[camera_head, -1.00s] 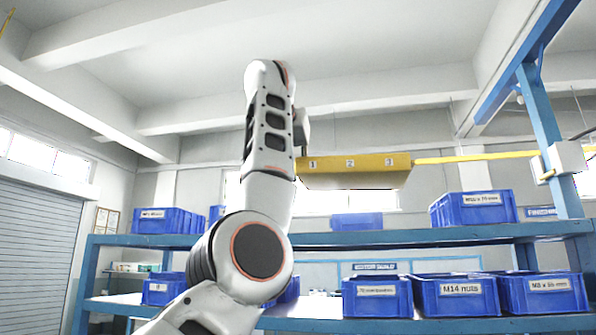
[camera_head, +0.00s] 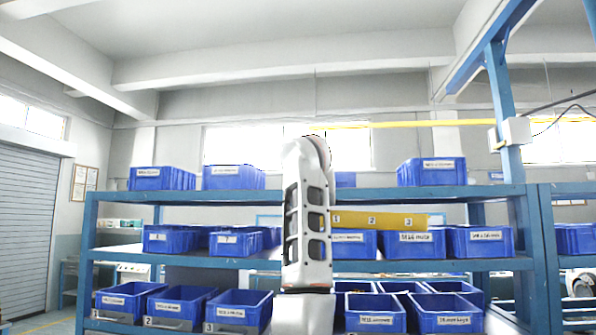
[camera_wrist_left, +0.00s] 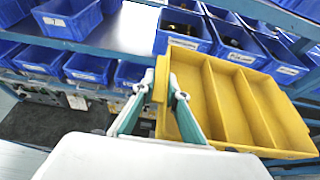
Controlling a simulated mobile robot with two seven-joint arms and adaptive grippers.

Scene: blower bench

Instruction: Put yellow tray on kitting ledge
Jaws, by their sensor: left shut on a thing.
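The yellow tray (camera_head: 379,221) has compartments marked 1, 2 and 3 on its front edge. In the head view it is held level in front of the middle shelf, to the right of my left arm, overlapping the blue bins behind it. My left gripper (camera_wrist_left: 174,97) is shut on the left wall of the tray, seen in the left wrist view, where the tray (camera_wrist_left: 238,105) shows its long empty compartments. In the head view my left arm hides the gripper. My right gripper is in neither view. I cannot tell which surface is the kitting ledge.
A blue rack (camera_head: 290,194) spans the view with several labelled blue bins. Numbered bins (camera_head: 238,311) stand at the lower left, and others (camera_head: 445,313) at the lower right. Bins (camera_head: 432,171) also stand on the top shelf. Bins lie close behind the tray.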

